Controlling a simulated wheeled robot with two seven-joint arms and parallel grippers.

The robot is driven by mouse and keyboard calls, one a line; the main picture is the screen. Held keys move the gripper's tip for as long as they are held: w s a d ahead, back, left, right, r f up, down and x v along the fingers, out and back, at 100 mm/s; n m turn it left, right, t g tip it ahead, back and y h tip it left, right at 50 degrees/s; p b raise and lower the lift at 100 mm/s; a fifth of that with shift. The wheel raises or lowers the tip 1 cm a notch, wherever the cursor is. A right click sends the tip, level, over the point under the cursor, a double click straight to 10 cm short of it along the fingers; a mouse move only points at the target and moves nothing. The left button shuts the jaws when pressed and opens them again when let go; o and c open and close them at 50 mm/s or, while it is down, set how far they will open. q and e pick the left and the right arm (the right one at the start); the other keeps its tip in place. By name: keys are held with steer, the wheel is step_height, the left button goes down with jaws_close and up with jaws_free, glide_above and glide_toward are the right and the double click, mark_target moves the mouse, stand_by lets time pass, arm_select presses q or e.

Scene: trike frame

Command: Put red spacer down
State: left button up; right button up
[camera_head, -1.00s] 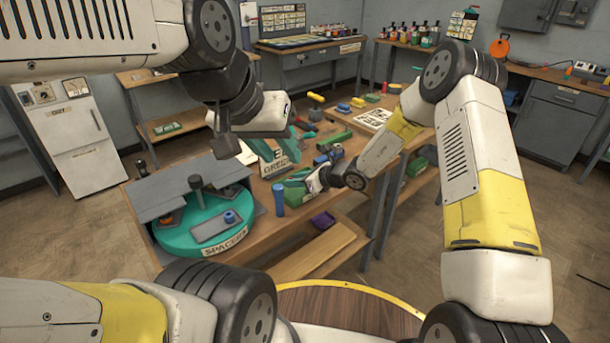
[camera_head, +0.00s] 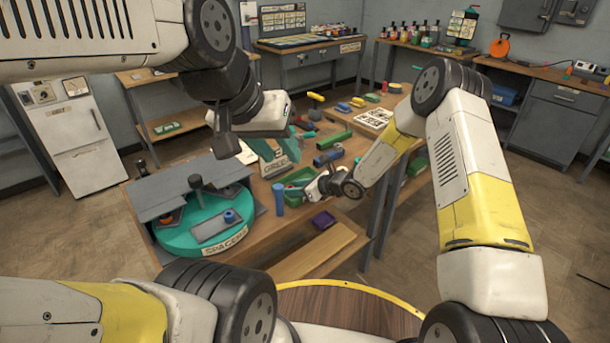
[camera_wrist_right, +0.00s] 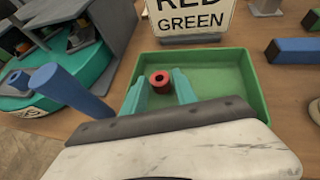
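The red spacer (camera_wrist_right: 160,81) is a small ring in the right wrist view, at the left part of the green tray (camera_wrist_right: 222,71). It lies between the teal fingertips of my right gripper (camera_wrist_right: 162,90), which stand apart, with a narrow gap beside the spacer. In the head view my right gripper (camera_head: 312,188) is low over the green tray (camera_head: 300,176); the spacer cannot be made out there. My left gripper (camera_head: 283,142) hangs over the bench near the sign, its teal fingers apart and nothing seen between them.
The RED GREEN sign (camera_wrist_right: 192,18) stands right behind the tray. A blue upright cylinder (camera_wrist_right: 72,92) stands to its left, near the teal round spacer stand (camera_head: 178,240). Blue and green bars (camera_head: 328,157) lie on the bench beyond. A purple bin (camera_head: 323,220) is below the bench edge.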

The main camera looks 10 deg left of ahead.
steer(key=v, duration=1.2)
steer(key=s+d+r+n+g+h, duration=0.1)
steer(key=s+d+r+n, duration=0.2)
steer(key=s+r+n, duration=0.55)
steer(key=s+d+r+n+g, duration=0.1)
steer(key=s+d+r+n, duration=0.3)
steer(key=r, duration=0.8)
steer(key=s+d+r+n+t+h, duration=0.1)
steer(key=s+d+r+n+h, duration=0.2)
steer(key=s+d, duration=0.4)
steer(key=s+d+r+n+t+h, duration=0.2)
steer(key=s+d+r+n+h, duration=0.2)
steer(key=s+d+n, duration=0.3)
steer(key=d+h, duration=0.1)
steer(key=d, duration=0.2)
steer(key=shift+s+r+n, duration=0.2)
steer(key=shift+s+n, duration=0.15)
